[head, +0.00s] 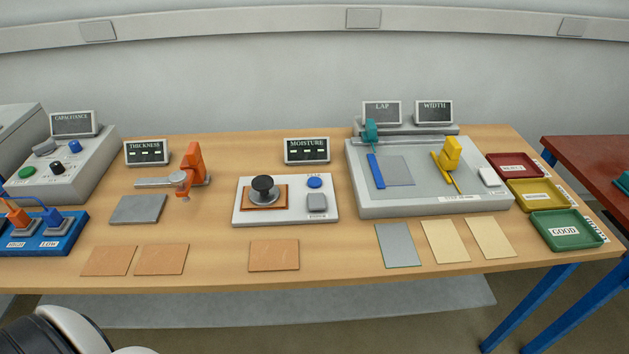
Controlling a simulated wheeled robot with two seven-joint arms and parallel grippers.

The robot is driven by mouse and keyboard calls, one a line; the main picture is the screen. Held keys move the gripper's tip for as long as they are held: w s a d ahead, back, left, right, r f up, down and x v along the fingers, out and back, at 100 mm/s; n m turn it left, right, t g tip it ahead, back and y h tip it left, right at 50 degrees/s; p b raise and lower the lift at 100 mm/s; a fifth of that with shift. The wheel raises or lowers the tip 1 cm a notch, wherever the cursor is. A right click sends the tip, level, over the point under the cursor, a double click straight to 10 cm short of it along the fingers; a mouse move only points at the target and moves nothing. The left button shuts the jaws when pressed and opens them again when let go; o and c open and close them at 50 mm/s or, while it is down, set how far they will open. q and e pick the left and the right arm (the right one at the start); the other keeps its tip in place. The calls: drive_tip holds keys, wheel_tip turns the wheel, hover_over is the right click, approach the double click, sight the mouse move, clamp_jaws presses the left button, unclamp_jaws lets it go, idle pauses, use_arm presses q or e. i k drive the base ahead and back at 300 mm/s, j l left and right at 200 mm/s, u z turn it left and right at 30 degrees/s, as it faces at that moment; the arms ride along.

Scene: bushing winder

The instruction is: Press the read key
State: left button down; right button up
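The moisture unit (240,217) is a white plate on the wooden bench, with a black knob (263,186) on an orange-brown pad. The capacitance box (92,165) at the left also has a blue button (74,146), a green one (28,170) and a black knob. I cannot tell from the labels which is the read key. Neither of my grippers is in view.
The moisture display (307,150) stands behind its plate. An orange thickness gauge (193,163) is to the left, a lap and width fixture (420,209) to the right. Brown sheets (274,255) lie along the front edge. Red, yellow and green (566,230) trays stand at right.

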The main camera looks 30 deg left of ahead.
sight(313, 182)
drive_tip(key=i+l+u, duration=0.15)
drive_tip(key=i+u, duration=0.15)
drive_tip(key=u, duration=0.2)
drive_tip(key=i+l+u, duration=0.2)
drive_tip(key=u, duration=0.25)
drive_tip(key=i+l+u, duration=0.2)
drive_tip(key=l+u, duration=0.3)
